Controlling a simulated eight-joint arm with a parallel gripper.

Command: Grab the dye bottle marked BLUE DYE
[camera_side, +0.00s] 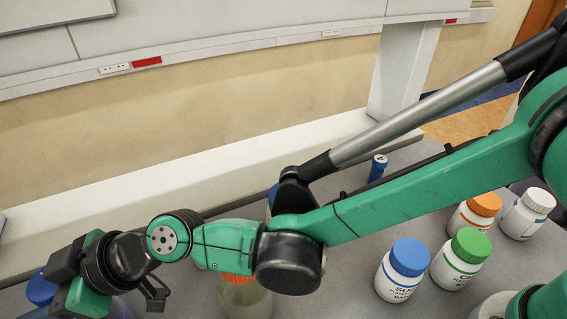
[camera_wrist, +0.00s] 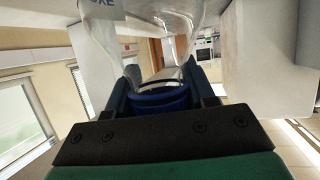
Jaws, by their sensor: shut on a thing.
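In the wrist view my gripper (camera_wrist: 162,92) is shut on the blue cap (camera_wrist: 158,97) of a clear, see-through bottle (camera_wrist: 140,32). Dark lettering shows on this bottle at the top edge, but it is cut off and I cannot read the whole marking. In the side view my gripper (camera_side: 66,284) is at the lower left, beside a blue cap (camera_side: 42,290). The fingers and the bottle's body are mostly hidden there by my wrist and the picture edge.
A clear bottle with an orange cap (camera_side: 240,279) stands under my forearm. White jars with blue (camera_side: 409,257), green (camera_side: 471,246), orange (camera_side: 485,204) and white (camera_side: 539,200) lids stand on the grey table at right.

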